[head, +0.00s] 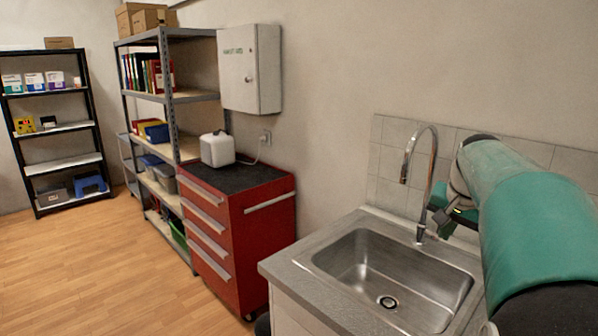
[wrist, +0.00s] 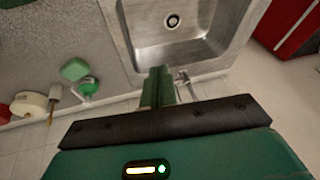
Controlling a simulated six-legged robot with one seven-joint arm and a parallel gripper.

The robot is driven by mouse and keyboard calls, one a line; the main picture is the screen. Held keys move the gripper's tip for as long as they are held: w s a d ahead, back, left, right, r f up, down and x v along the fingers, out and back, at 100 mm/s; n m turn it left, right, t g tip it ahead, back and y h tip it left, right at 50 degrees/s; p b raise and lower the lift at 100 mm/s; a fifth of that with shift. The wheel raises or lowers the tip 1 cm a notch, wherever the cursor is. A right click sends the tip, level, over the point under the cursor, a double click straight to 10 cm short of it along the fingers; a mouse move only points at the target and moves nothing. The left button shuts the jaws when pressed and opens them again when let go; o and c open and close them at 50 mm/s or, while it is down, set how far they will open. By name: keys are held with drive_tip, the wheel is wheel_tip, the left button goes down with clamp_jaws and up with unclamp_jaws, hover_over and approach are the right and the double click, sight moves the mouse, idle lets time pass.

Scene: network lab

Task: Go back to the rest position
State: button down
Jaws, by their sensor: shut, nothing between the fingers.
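My gripper (wrist: 158,73) shows in the wrist view as two green fingers held together, with nothing between them. In the head view my green arm reaches in from the right edge, and my gripper (head: 442,218) is partly hidden by it, close beside the faucet. The tall chrome faucet (head: 434,165) stands behind the sink basin (head: 345,255). In the wrist view the faucet (wrist: 184,78) appears just right of the fingers, and the empty basin (wrist: 190,52) lies beyond them. I cannot tell whether gripper and faucet touch.
In the wrist view a green sponge (wrist: 75,69), a green bottle (wrist: 88,86) and a brush (wrist: 54,96) stand by the tiled wall. A red tool cabinet (head: 229,240) stands left of the sink counter. Open wooden floor (head: 90,270) lies at the left.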

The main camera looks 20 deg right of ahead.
drive_tip(key=s+a+f+n, duration=0.3)
drive_tip(key=s+a, duration=0.2)
drive_tip(key=a, duration=0.6)
drive_tip(key=s+a+f+n+t+y, duration=0.1)
drive_tip(key=s+a+f+n, duration=0.2)
drive_tip(key=a, duration=0.7)
drive_tip(key=s+a+f+n+y, duration=0.1)
drive_tip(key=s+a+f+n, duration=0.3)
drive_tip(key=s+a, duration=0.3)
drive_tip(key=a, duration=0.4)
drive_tip(key=shift+s+a+n, duration=0.15)
drive_tip(key=shift+a+n, duration=0.2)
drive_tip(key=shift+n, duration=0.05)
